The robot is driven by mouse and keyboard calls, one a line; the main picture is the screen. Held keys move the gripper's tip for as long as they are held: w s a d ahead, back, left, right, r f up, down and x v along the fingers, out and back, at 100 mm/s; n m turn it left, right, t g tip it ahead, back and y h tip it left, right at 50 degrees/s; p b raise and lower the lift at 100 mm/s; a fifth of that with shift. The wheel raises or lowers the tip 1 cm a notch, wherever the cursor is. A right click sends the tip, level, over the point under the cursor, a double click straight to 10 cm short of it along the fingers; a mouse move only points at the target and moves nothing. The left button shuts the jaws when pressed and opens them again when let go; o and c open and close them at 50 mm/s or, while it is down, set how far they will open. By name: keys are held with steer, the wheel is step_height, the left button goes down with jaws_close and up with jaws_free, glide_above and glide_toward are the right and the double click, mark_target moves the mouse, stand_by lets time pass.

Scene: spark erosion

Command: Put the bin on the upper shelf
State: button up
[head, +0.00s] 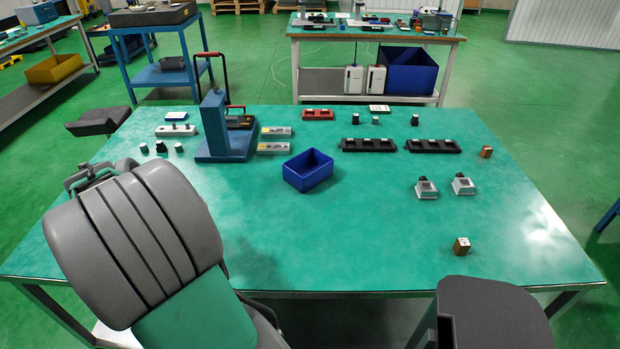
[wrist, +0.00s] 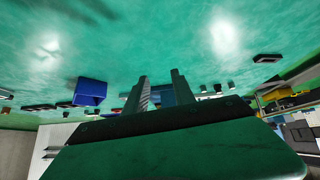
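A small open blue bin (head: 308,170) stands upright on the green tabletop (head: 370,240), near its middle, and looks empty. The bin also shows in the wrist view (wrist: 90,92), left of my fingers, in a picture that appears upside down. My gripper (wrist: 160,80) has its two fingers apart with no object held between them. It is well away from the bin. In the head view my arm fills the lower left, and I cannot clearly make out the fingers. I cannot tell which surface is the upper shelf; a pale shelf-like structure (wrist: 50,142) shows at lower left in the wrist view.
A blue press-like stand (head: 223,135) rises left of the bin. Black trays (head: 368,145), small blocks and grey switch boxes (head: 426,189) lie to the right. Tabletop in front of the bin is clear. Behind stand a blue trolley (head: 160,76) and a workbench with a larger blue bin (head: 408,72).

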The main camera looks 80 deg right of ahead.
steer(key=s+d+f+m+g+h, duration=0.1)
steer(key=s+d+f+m+g, duration=0.1)
steer(key=s+d, duration=0.3)
steer(key=s+d+f+m+g+h, duration=0.1)
steer(key=s+d+f+m, duration=0.1)
steer(key=d, duration=0.5)
steer(key=m+g+h+b, duration=0.2)
steer(key=m+g, duration=0.4)
glide_toward(318, 169)
steer(key=s+d, duration=0.1)
steer(key=x, duration=0.5)
steer(key=p+x, duration=0.1)
steer(key=x, duration=0.2)
steer(key=shift+w+f, duration=0.2)
steer(key=shift+f, duration=0.1)
steer(key=shift+c, duration=0.3)
jaws_close()
steer(key=shift+r, duration=0.1)
